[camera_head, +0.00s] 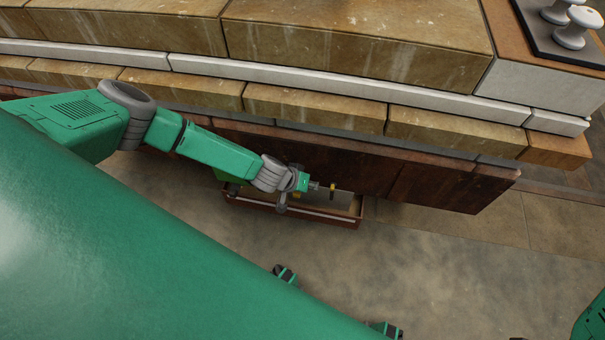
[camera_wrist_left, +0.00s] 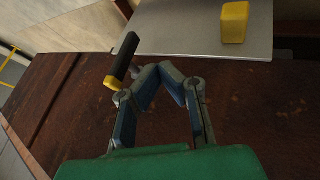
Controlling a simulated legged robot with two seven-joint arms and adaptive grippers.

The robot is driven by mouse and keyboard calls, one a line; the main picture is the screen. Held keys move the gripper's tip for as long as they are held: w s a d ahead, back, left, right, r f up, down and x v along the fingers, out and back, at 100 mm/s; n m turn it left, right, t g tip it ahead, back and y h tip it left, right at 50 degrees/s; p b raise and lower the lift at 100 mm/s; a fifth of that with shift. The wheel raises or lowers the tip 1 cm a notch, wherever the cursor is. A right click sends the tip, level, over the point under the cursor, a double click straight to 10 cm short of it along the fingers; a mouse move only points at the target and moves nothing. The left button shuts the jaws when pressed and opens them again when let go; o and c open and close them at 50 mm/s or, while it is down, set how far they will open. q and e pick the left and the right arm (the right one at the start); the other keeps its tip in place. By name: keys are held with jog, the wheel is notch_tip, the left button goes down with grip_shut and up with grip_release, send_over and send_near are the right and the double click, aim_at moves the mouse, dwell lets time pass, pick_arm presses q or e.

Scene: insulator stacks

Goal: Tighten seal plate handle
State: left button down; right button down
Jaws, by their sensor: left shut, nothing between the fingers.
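A black handle with a yellow end (camera_wrist_left: 124,60) shows in the left wrist view, by the near left corner of a grey plate (camera_wrist_left: 200,38). A yellow block (camera_wrist_left: 234,22) is on the plate farther back. My left gripper (camera_wrist_left: 162,69) is shut and empty, its fingertips just right of the handle and apart from it in the picture. My right gripper is out of view.
A brown-rimmed tray or frame (camera_head: 290,211) lies below the left gripper. The dark brown wall (camera_head: 440,183) stands behind it, under stone ledges (camera_head: 350,51). White knobs (camera_head: 569,28) sit on a dark plate at top right. The floor (camera_head: 430,270) is open at lower right.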

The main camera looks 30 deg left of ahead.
aim_at(333, 189)
pick_arm(q)
jog(key=shift+w+d+r, duration=0.15)
jog(key=shift+w+d, duration=0.1)
jog(key=shift+d, duration=0.55)
jog(key=shift+w+d+r, duration=0.15)
jog(key=shift+w+d, duration=0.05)
jog(key=shift+d, duration=0.6)
